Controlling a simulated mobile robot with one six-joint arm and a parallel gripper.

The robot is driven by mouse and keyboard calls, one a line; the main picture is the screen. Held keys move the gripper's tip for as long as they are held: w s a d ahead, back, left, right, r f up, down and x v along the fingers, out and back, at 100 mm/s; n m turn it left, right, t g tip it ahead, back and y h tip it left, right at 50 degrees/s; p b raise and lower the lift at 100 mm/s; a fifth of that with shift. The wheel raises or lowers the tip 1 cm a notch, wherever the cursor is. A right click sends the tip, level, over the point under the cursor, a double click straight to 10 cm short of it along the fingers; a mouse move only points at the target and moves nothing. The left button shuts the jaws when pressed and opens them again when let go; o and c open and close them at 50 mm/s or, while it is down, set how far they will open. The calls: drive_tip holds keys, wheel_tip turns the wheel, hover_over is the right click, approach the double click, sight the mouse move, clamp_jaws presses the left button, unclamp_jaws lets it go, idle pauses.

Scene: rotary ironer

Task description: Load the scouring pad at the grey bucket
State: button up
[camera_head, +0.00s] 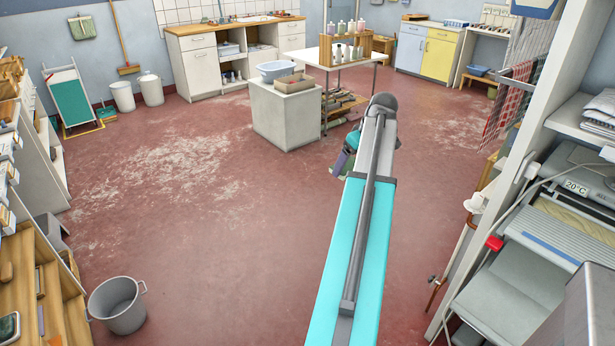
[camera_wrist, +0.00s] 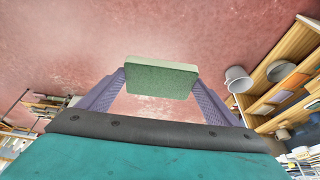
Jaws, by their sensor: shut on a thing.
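A green scouring pad (camera_wrist: 160,80) is held between the two purple fingers of my gripper (camera_wrist: 158,88) in the wrist view. In the head view my gripper (camera_head: 342,163) is mostly hidden behind the end of my turquoise arm, and a bit of green shows by it. The grey bucket (camera_head: 118,306) stands on the red floor at the lower left of the head view, with its open top facing up. My gripper is apart from it, well to the right. In the wrist view a grey bucket (camera_wrist: 238,80) shows at the right, beside wooden shelves.
Wooden shelves (camera_head: 40,290) line the left edge beside the bucket. A grey block (camera_head: 284,115) with a basin and box stands mid-room. The ironer (camera_head: 520,280) is at the right. The red floor between bucket and arm is clear.

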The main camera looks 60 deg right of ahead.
drive_tip(key=w+a+r+n, duration=0.1)
drive_tip(key=w+a+n, duration=0.1)
drive_tip(key=w+a, duration=2.45)
drive_tip(key=w+a+r, duration=0.1)
drive_tip(key=w+a, duration=0.1)
drive_tip(key=a, duration=1.7)
drive_tip(key=w+a+n+y, duration=0.1)
drive_tip(key=a, duration=1.8)
drive_tip(key=shift+w+a+r, duration=0.4)
